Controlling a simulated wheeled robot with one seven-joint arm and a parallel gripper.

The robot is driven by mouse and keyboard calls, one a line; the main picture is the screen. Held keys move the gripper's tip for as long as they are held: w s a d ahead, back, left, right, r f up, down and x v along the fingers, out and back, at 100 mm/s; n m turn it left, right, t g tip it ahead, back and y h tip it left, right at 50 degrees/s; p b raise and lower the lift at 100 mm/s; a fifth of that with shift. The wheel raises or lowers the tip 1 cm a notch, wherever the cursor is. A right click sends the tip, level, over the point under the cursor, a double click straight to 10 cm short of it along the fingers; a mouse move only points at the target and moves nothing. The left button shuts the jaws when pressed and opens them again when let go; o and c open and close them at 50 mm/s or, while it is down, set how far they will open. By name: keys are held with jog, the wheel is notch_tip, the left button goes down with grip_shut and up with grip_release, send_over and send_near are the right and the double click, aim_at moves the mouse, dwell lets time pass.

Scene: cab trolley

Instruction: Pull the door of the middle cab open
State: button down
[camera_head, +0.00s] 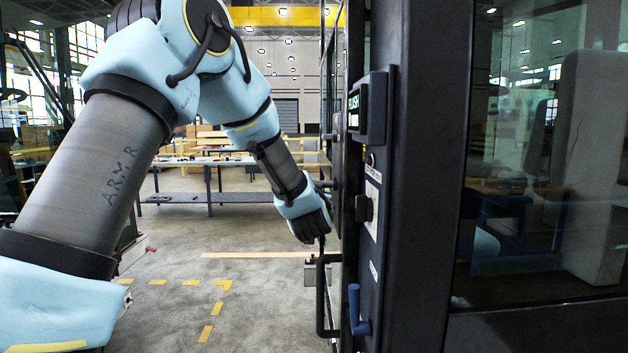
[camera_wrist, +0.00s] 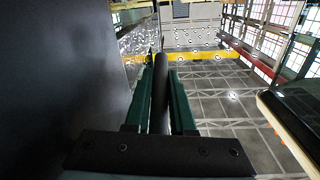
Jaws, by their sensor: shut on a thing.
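The dark cab (camera_head: 420,180) fills the right of the head view, with a large window and a black post. A black bar handle (camera_head: 321,290) stands upright on its left side. My arm reaches past the post to the handle's upper end, and my wrist hides most of the gripper there. In the wrist view, the green fingers of my gripper (camera_wrist: 160,75) are shut on the black bar (camera_wrist: 160,95), which runs between them. A dark flat panel (camera_wrist: 60,70) stands left of the fingers. How far the door stands open cannot be told.
A blue lever (camera_head: 356,310), a black knob (camera_head: 364,208) and a small display (camera_head: 356,110) stick out from the post near my arm. A workbench (camera_head: 210,165) stands farther back.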

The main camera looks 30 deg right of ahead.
jog(key=shift+s+a+f+g+y+p, duration=0.1)
jog(key=shift+s+f+g+y+p, duration=0.1)
jog(key=shift+f+g+y+p, duration=0.25)
jog(key=shift+s+a+f+g+y+p, duration=0.15)
jog(key=shift+g+y+p, duration=0.1)
jog(key=shift+g+p, duration=0.4)
jog(key=shift+s+d+f+g+p, duration=0.1)
jog(key=shift+s+f+g+p, duration=0.15)
jog(key=shift+g, duration=0.25)
jog(key=shift+w+f, duration=0.1)
